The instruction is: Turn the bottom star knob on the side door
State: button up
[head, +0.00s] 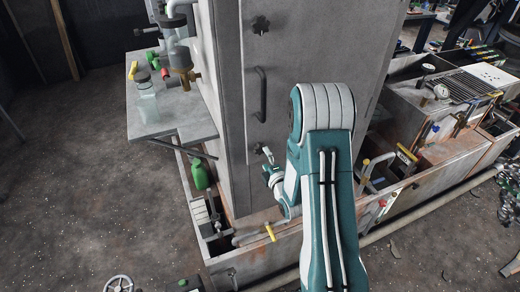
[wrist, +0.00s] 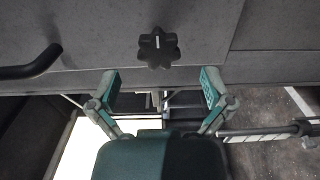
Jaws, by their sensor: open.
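The bottom star knob (wrist: 159,48) is black and lobed, with a pale mark on its face, and sits on the grey side door (wrist: 100,55). In the wrist view it lies beyond the fingertips and sideways between them, not gripped. My gripper (wrist: 160,88) is open and empty, with a teal-padded finger on either side. In the head view my gripper (head: 268,157) is at the lower part of the door (head: 300,60), where it and my arm partly hide the bottom knob. Another star knob (head: 261,25) is higher on the door.
A black door handle (head: 261,95) is between the two knobs; it also shows at left in the wrist view (wrist: 30,65). A grey shelf (head: 190,125) with a glass beaker (head: 147,100) juts out left. Pipes and a low frame run below the door.

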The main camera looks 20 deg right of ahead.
aim_at(261, 151)
jog(key=shift+w, duration=2.35)
jog(key=c, duration=1.1)
